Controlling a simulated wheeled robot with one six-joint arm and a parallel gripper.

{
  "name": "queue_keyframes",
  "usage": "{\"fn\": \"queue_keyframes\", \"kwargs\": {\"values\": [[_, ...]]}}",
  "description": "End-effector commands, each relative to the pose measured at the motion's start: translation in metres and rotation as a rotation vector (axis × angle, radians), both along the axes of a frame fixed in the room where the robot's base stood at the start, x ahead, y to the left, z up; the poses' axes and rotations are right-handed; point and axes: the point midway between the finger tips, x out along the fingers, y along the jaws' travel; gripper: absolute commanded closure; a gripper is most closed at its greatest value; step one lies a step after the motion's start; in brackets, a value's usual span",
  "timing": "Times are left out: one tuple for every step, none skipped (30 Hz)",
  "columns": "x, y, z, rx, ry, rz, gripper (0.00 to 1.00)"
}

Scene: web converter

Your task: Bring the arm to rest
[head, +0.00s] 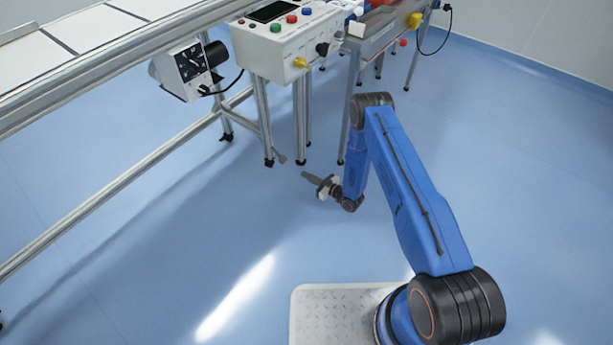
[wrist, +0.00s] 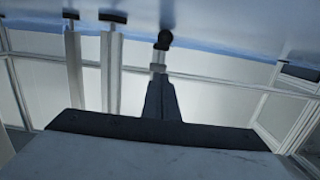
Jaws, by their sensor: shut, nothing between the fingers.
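My blue arm reaches up and forward from my base in the head view, bends at a dark elbow, and comes down to my gripper (head: 308,176). My gripper points left over open blue floor, in front of the legs of the control box stand. It is shut and empty. In the wrist view my gripper (wrist: 160,82) shows as dark fingers pressed together, with nothing between them. It appears apart from everything around it.
A conveyor (head: 110,60) with a metal frame runs along the upper left. A white control box (head: 285,45) with coloured buttons stands on metal legs at the top. A metal table (head: 385,40) stands beside it. The blue floor (head: 540,180) to the right is clear.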

Motion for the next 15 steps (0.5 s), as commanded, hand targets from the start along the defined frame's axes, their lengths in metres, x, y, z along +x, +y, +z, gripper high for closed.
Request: {"fn": "queue_keyframes", "kwargs": {"values": [[0.0, 0.0, 0.0, 0.0, 0.0, 0.0, 1.0], [0.0, 0.0, 0.0, 0.0, 0.0, 0.0, 1.0], [0.0, 0.0, 0.0, 0.0, 0.0, 0.0, 1.0], [0.0, 0.0, 0.0, 0.0, 0.0, 0.0, 1.0], [0.0, 0.0, 0.0, 0.0, 0.0, 0.0, 1.0], [0.0, 0.0, 0.0, 0.0, 0.0, 0.0, 1.0], [0.0, 0.0, 0.0, 0.0, 0.0, 0.0, 1.0], [0.0, 0.0, 0.0, 0.0, 0.0, 0.0, 1.0], [0.001, 0.0, 0.001, -0.001, 0.0, -0.001, 1.0], [0.002, 0.0, 0.003, -0.004, -0.001, -0.002, 1.0], [0.004, 0.0, 0.005, -0.006, -0.002, -0.003, 1.0], [0.008, -0.001, 0.01, -0.012, -0.003, -0.005, 1.0], [0.012, -0.001, 0.014, -0.019, -0.003, -0.008, 1.0], [0.016, -0.002, 0.018, -0.028, -0.002, -0.012, 1.0], [0.023, -0.003, 0.027, -0.042, -0.003, -0.019, 1.0]]}}
